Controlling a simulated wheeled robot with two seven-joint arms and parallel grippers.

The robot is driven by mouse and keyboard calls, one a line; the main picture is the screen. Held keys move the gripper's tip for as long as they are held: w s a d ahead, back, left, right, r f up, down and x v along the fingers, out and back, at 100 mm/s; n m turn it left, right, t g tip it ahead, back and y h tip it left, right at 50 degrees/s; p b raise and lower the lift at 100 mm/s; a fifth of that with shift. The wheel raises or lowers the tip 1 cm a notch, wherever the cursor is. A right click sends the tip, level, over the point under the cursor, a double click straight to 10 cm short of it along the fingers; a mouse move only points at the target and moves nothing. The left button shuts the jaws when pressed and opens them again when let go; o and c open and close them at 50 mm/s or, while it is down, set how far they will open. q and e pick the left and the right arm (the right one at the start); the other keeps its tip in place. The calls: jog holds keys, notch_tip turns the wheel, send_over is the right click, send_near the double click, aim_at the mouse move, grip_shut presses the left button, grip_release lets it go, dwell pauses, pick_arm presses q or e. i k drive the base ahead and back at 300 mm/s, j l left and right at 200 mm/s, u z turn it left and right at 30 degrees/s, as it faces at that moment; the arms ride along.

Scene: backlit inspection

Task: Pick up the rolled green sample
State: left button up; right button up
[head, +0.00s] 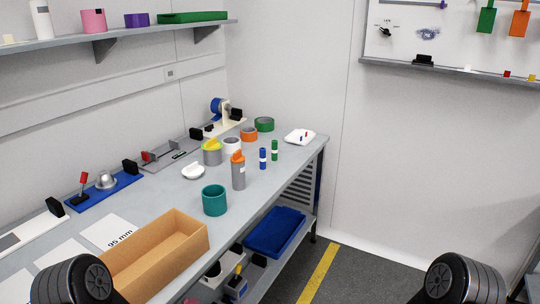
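Several green things stand on the grey workbench (165,215). A slim upright green cylinder with a pale band (275,150) stands near the bench's right edge, beside a similar blue cylinder (263,158). A low green roll (264,124) lies at the far end. A wider teal-green open-topped ring or cup (214,200) stands nearer, at the front edge. I cannot tell for sure which is the rolled sample. Neither of my grippers shows; only dark rounded parts of my arms appear at the bottom left and bottom right corners.
An orange-topped grey cylinder (238,172) stands between the teal ring and the slim cylinders. A cardboard tray (160,252) takes up the near bench. A white dish (300,137) sits at the far right corner. A blue bin (275,232) is on the lower shelf. Floor right of the bench is clear.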

aim_at(274, 143)
jog(key=i+l+z, duration=0.1)
jog(key=i+l, duration=0.2)
jog(key=i, duration=0.15)
jog(key=i+l+z, duration=0.1)
jog(key=i+l, duration=0.2)
jog(key=i, duration=0.15)
jog(key=i+l, duration=0.25)
jog(key=i, duration=0.2)
jog(key=i+l+z, duration=0.15)
jog(key=i, duration=0.3)
jog(key=i+l+z, duration=0.1)
jog(key=i+l, duration=0.15)
jog(key=i, duration=0.25)
